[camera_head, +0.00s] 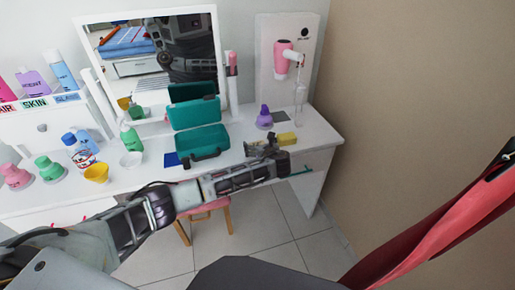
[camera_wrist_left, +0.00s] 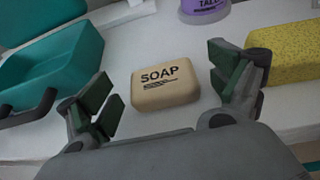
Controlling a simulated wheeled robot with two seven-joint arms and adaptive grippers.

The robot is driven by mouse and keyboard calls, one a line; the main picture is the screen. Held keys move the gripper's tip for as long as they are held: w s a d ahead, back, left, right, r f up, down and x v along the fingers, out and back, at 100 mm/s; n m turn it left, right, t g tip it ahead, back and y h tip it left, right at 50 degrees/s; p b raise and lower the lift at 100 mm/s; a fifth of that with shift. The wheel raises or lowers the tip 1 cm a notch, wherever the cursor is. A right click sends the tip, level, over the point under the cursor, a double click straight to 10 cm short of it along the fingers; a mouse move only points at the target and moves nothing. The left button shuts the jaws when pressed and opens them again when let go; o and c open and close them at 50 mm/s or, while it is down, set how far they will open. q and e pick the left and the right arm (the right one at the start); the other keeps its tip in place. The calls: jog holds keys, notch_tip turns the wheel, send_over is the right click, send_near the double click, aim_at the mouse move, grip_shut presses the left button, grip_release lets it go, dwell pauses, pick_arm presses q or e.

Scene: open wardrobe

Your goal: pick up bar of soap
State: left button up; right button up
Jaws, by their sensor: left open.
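The bar of soap (camera_wrist_left: 165,88) is a cream block marked SOAP, lying flat on the white table in the left wrist view. My left gripper (camera_head: 266,147) is open over the table near its front edge. In the left wrist view its two fingers stand on either side of the soap, with gaps on both sides and no visible contact. In the head view the gripper hides most or all of the soap. My right gripper is not in view.
A teal open case (camera_head: 202,140) stands left of the soap and a yellow sponge (camera_head: 287,139) right. A purple talc bottle (camera_head: 264,117) is behind. A mirror (camera_head: 155,60), bottles, a yellow cup (camera_head: 97,173) and a hair dryer (camera_head: 285,60) are farther off. A pink stool (camera_head: 204,208) is below.

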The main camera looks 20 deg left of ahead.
pick_arm(q)
jog(key=shift+w+a, duration=0.1)
jog(key=shift+w, duration=0.05)
jog(key=shift+c, duration=0.6)
jog(key=c, duration=1)
jog(key=shift+r, duration=0.5)
notch_tip(320, 180, up, 8)
jog(key=shift+f+p, duration=0.1)
jog(key=shift+p, duration=0.7)
jog(key=shift+r, duration=0.55)
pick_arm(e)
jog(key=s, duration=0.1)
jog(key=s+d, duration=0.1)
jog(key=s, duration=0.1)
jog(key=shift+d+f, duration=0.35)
